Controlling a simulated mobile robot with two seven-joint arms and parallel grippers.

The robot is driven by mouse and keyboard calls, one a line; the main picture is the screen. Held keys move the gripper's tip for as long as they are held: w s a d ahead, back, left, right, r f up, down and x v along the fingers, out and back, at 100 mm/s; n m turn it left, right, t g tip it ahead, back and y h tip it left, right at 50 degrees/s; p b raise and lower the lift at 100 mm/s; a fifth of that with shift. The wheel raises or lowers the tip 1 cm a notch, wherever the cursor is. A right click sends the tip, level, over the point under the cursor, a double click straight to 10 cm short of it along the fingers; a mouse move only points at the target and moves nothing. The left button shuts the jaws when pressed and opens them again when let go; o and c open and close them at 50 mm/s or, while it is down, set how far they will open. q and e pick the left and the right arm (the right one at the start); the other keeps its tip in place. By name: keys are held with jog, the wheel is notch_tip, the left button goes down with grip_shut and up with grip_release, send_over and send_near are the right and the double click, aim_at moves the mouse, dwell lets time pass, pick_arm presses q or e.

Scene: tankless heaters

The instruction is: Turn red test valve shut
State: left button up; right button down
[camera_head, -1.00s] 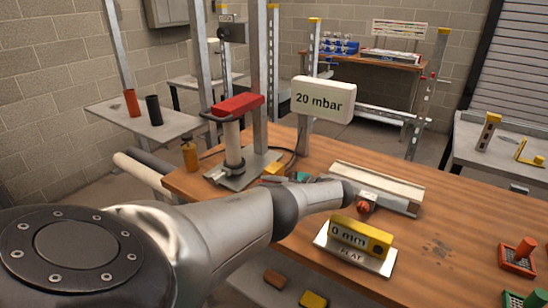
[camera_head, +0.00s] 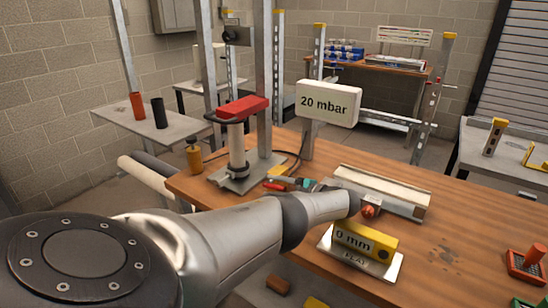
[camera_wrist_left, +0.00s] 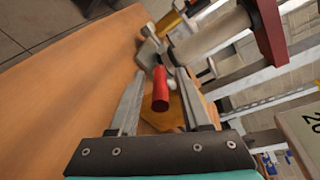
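The red valve handle (camera_wrist_left: 160,90) is a short red cylinder. In the wrist view it stands between the two fingers of my left gripper (camera_wrist_left: 160,75), with a visible gap on each side. In the head view the red handle (camera_head: 273,186) shows at the bench's left part, at the tip of my left gripper (camera_head: 285,184). The gripper is open. The valve's body is too small and partly hidden to make out. My right gripper is not in view.
A pale column with a red top (camera_head: 243,107) stands on a metal plate just behind.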

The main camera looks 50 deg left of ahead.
pick_arm(q)
jog(key=shift+s, duration=0.1)
notch_tip(320, 180, up, 11)
jog(key=p, duration=0.7)
jog(key=shift+a+f+p, duration=0.1)
jog(key=shift+p, duration=0.2)
notch_tip(320, 180, up, 9)
jog(key=p, duration=0.2)
jog(key=shift+p, duration=0.4)
jog(key=shift+c, duration=0.2)
